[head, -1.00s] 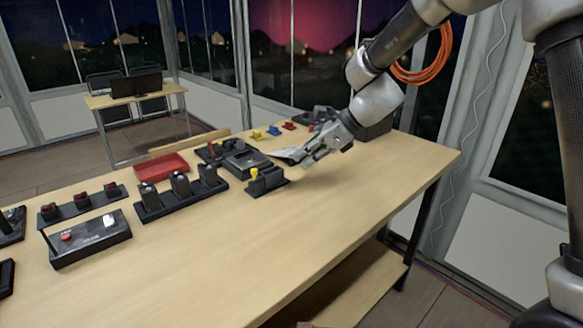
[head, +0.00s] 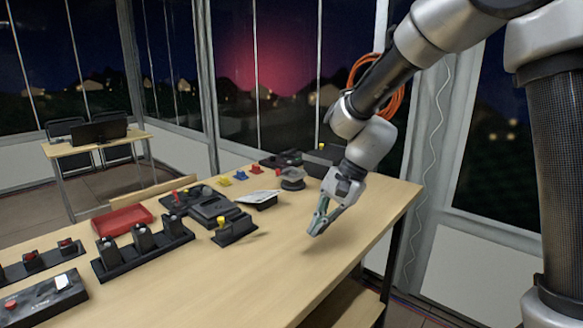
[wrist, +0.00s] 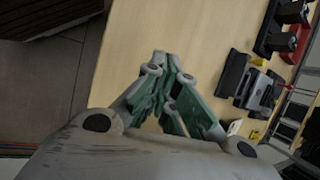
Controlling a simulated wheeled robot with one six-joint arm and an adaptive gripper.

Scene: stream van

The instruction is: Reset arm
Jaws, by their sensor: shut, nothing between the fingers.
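My gripper (head: 318,230) is shut and empty, held above the bare right part of the wooden table (head: 285,275) and pointing down to the left in the head view. In the wrist view my gripper (wrist: 160,62) shows its green-lined fingers closed together at the tips, with the tabletop (wrist: 185,30) below. Nothing is between the fingers. The nearest object is a small black block with a yellow knob (head: 233,230), to the left of the gripper and apart from it.
A row of dark canisters in a black rack (head: 142,250), a red tray (head: 122,220) and a black device (head: 213,209) stand to the left. Small yellow, blue and red pieces lie farther back. A black box (head: 325,158) stands at the far corner. The front right tabletop is clear.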

